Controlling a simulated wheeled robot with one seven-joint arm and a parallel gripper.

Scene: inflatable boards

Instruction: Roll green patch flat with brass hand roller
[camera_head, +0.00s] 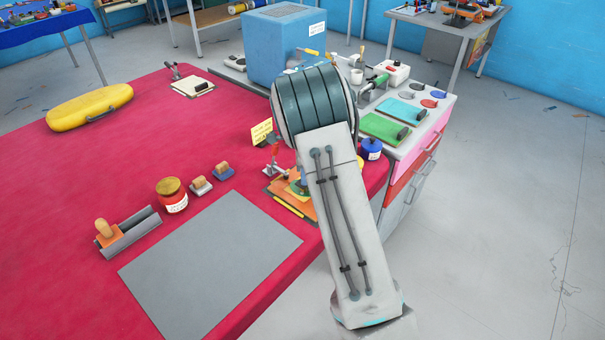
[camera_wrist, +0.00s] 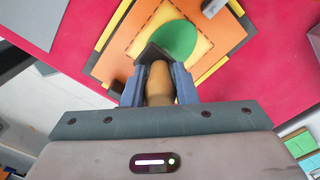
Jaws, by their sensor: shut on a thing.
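The green patch (camera_wrist: 175,38) is an oval lying on a light orange square panel (camera_wrist: 203,47) within a darker orange and yellow layered board (camera_wrist: 228,30). In the head view the green patch (camera_head: 296,188) shows only partly, beside my arm. My gripper (camera_wrist: 160,88) is shut on a wooden-handled tool (camera_wrist: 160,78), its two blue-grey fingers on either side of the handle. The tool's dark head (camera_wrist: 150,54) overlaps the patch's lower left edge in the wrist view. Contact is unclear, and no brass roller surface is visible. My arm mostly hides the gripper in the head view.
The board lies near the red table's (camera_head: 230,110) right edge. A clamp (camera_head: 272,160) stands just behind it. A grey mat (camera_head: 210,262), a red jar (camera_head: 173,197) and a wooden-knobbed tool (camera_head: 105,232) lie to the left. A blue jar (camera_head: 371,149) stands at right.

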